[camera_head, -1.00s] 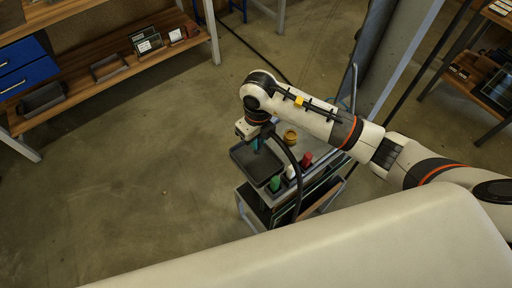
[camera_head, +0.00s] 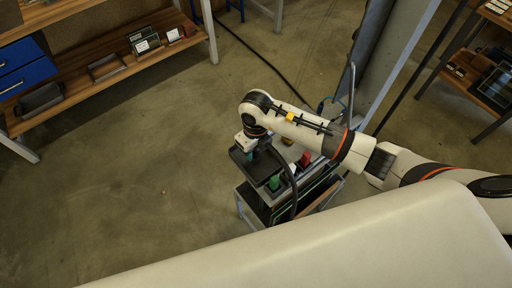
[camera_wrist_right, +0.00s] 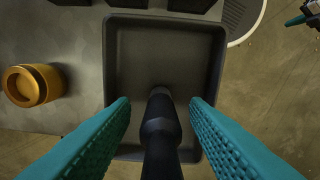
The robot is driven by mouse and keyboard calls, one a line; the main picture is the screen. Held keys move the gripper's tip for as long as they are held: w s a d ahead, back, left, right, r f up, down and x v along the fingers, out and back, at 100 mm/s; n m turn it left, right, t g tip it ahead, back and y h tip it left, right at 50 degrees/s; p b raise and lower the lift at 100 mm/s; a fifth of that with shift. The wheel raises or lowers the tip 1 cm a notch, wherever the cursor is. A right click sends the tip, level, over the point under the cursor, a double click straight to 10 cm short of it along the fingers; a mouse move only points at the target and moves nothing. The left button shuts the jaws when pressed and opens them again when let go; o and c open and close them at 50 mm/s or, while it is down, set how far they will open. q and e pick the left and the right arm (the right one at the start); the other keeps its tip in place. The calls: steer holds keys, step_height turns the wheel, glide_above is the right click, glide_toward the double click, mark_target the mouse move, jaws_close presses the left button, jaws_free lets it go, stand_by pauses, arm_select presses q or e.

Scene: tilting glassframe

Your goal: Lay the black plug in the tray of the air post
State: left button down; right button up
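The grey tray (camera_head: 240,160) sits at the left end of the cart-like post under my right gripper (camera_head: 253,154). It fills the middle of the right wrist view (camera_wrist_right: 165,50), with an empty floor at the far side. The black plug (camera_wrist_right: 160,125) shows between the two teal fingers of the right gripper (camera_wrist_right: 159,102), over the near part of the tray. Clear gaps show on both sides of the plug, so the fingers stand open around it. I cannot tell whether the plug touches the tray floor. A black hose (camera_head: 291,180) curves beside the gripper. My left gripper is out of view.
A green piece (camera_head: 273,183) and a red piece (camera_head: 304,159) stand on the post beside the tray. A yellow-orange cup (camera_wrist_right: 31,85) is left of the tray in the wrist view. A shelf (camera_head: 125,62) stands back left; the floor between is clear.

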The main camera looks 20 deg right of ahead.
steer(key=shift+r, duration=0.55)
step_height(320, 180, up, 11)
steer(key=b, duration=0.2)
steer(key=shift+r, duration=0.15)
